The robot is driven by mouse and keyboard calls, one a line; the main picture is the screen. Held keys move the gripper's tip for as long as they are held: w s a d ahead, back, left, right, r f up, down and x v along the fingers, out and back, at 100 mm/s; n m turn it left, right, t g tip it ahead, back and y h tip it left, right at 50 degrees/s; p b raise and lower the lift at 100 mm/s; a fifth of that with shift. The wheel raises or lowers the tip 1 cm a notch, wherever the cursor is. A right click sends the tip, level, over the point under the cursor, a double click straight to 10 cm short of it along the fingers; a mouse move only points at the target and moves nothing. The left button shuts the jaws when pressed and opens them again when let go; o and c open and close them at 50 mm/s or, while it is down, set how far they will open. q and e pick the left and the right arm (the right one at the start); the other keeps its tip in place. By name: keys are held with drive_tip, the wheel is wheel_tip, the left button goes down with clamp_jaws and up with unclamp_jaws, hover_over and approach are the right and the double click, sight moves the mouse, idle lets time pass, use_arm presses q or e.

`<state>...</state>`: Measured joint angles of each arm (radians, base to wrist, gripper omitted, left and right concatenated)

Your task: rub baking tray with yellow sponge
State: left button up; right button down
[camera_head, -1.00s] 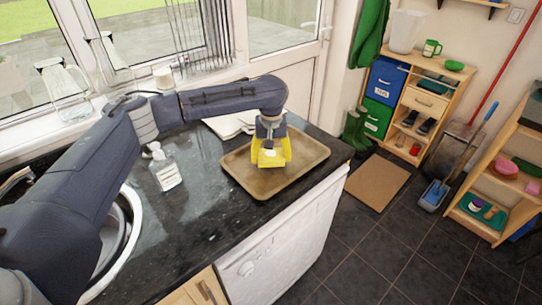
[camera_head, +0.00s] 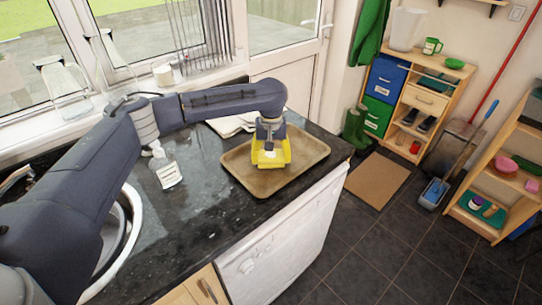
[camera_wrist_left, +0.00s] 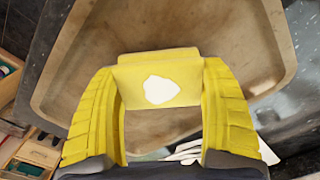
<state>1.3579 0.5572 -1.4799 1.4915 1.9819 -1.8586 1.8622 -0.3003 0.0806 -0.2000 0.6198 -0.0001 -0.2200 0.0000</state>
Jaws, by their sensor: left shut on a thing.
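The brown baking tray (camera_head: 308,153) lies flat on the dark granite counter. It fills much of the left wrist view (camera_wrist_left: 85,65), with its raised rim showing. My left gripper (camera_head: 270,158), with yellow fingers, points down over the left-middle part of the tray. It also shows in the left wrist view (camera_wrist_left: 160,105), shut on the yellow sponge (camera_wrist_left: 160,61), which sits between the fingers and bears a white patch. The sponge is low over the tray floor; I cannot tell whether it touches. My right gripper is in neither view.
A clear pump bottle (camera_head: 165,168) stands left of the tray, near the round sink (camera_head: 128,225). White boards or papers (camera_head: 232,123) lie behind the tray. The counter's front edge runs close by the tray's right corner.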

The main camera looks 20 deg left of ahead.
sight(279, 150)
use_arm(q)
drive_tip(key=shift+f, duration=0.3)
drive_tip(key=shift+w+d, duration=0.5)
drive_tip(key=shift+w, duration=0.3)
drive_tip(key=shift+w+d, duration=0.45)
drive_tip(key=shift+w, duration=0.3)
drive_tip(key=shift+s+a+f, duration=0.2)
drive_tip(key=shift+s+a, duration=0.3)
drive_tip(key=shift+s, duration=0.35)
drive_tip(key=shift+s+a+f, duration=0.15)
drive_tip(key=shift+s+a, duration=0.35)
drive_tip(key=shift+s, duration=0.3)
drive_tip(key=shift+a, duration=0.15)
drive_tip(key=shift+w+a+r, duration=0.1)
drive_tip(key=shift+w+a, duration=0.6)
drive_tip(key=shift+a, duration=0.3)
drive_tip(key=shift+w+d+r, duration=0.1)
drive_tip(key=shift+w+d, duration=0.45)
drive_tip(key=shift+w, duration=0.25)
drive_tip(key=shift+w+d, duration=0.55)
drive_tip(key=shift+w, duration=0.25)
